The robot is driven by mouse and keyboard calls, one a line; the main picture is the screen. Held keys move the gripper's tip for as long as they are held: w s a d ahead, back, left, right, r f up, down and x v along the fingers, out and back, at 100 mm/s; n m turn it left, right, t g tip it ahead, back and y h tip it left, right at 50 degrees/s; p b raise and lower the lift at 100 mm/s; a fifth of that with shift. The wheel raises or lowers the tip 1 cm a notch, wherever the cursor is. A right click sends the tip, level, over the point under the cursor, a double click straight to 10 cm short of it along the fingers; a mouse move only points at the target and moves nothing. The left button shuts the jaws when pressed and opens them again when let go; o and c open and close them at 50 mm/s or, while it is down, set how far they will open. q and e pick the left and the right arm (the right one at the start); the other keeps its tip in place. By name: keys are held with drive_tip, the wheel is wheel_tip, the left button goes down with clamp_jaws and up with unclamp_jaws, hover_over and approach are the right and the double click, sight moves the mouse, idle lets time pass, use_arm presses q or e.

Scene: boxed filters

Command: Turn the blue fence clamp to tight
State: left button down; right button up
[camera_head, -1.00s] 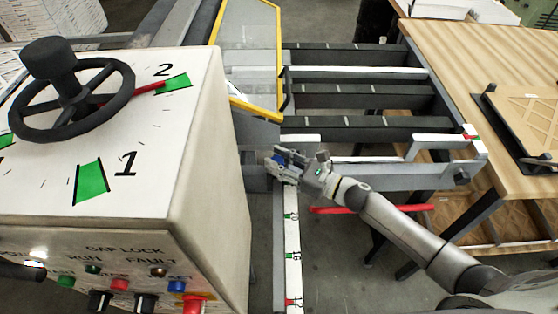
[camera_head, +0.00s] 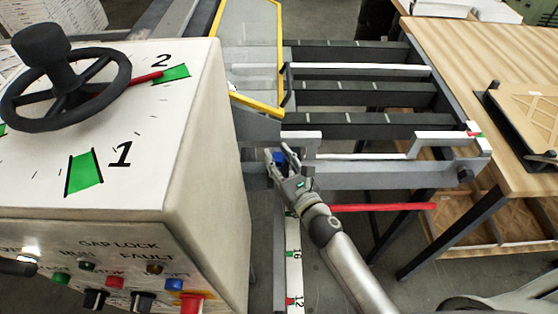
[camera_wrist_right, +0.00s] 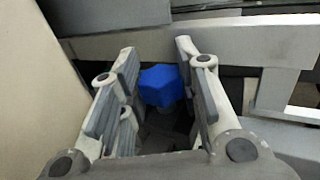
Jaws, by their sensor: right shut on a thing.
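The blue fence clamp (camera_wrist_right: 162,86) is a faceted blue knob at the rail's near end, in the middle of the right wrist view. In the head view only a small blue part of it (camera_head: 279,157) shows beside my fingers. My right gripper (camera_head: 285,160) is at the clamp, its fingers on both sides of the knob and shut on it. In the wrist view its two fingers (camera_wrist_right: 157,50) flank the knob left and right. The clamp's underside is hidden, and I cannot read its tight or loose setting. My left gripper is not in view.
A white control box (camera_head: 140,190) with a black handwheel (camera_head: 65,90) stands close on the left. A scale strip (camera_head: 293,265) runs below the gripper. A red bar (camera_head: 385,207) is right of my forearm. A wooden table (camera_head: 470,60) stands on the right.

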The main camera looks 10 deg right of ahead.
drive_tip(key=shift+m+h, duration=0.4)
drive_tip(key=shift+h, duration=0.2)
drive_tip(key=o, duration=0.8)
drive_tip(key=shift+c, duration=0.2)
drive_tip(key=shift+s, duration=0.1)
drive_tip(key=s, duration=0.4)
drive_tip(key=s+d, duration=0.1)
drive_tip(key=s, duration=0.2)
drive_tip(key=s+d, duration=0.1)
drive_tip(key=s, duration=0.3)
drive_tip(key=shift+s+d, duration=0.1)
drive_tip(key=shift+s, duration=0.25)
drive_tip(key=shift+o, duration=0.3)
